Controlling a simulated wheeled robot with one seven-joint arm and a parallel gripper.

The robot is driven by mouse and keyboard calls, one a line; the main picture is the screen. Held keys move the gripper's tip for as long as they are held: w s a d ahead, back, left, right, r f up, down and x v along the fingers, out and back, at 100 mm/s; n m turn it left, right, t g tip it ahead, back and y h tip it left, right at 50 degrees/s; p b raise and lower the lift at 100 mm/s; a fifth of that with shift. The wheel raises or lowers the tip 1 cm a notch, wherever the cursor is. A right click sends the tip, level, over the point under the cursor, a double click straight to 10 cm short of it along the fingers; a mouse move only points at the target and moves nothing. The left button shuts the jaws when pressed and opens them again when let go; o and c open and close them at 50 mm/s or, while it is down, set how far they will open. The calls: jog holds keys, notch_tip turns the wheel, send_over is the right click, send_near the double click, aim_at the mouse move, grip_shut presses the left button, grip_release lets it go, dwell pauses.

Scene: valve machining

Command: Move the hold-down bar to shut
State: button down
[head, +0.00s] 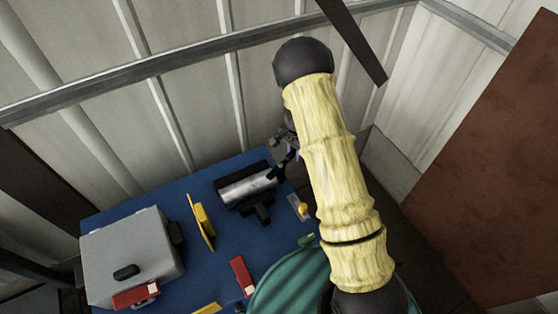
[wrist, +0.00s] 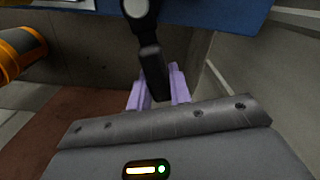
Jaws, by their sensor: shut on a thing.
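A silver cylinder (head: 245,188) lies in a black fixture (head: 228,184) on the blue table. A dark bar end, which looks like the hold-down bar (head: 275,173), shows at the cylinder's right end. In the wrist view the black bar (wrist: 152,65) hangs from a ring-shaped part at the top, its lower end between my purple fingers. My gripper (wrist: 160,90) is shut on this bar. In the head view my gripper (head: 289,153) is just right of the fixture, partly hidden by my arm. How far the bar is turned is hard to tell.
A grey case (head: 130,257) stands at the table's left, with a yellow bracket (head: 203,217) beside the fixture. A red block (head: 242,276) lies in front, and a yellow knob (head: 303,208) is at the right edge. A teal round object (head: 290,285) is at the bottom. A ribbed wall stands behind.

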jog(key=shift+s, duration=0.2)
jog(key=shift+d+m, duration=0.1)
jog(key=shift+m, duration=0.3)
jog(key=m, duration=0.1)
jog(key=s+d+m+p, duration=0.1)
jog(key=shift+s+m, duration=0.3)
jog(key=c, duration=1.2)
grip_release()
notch_tip(320, 180, up, 8)
jog(key=p, duration=0.6)
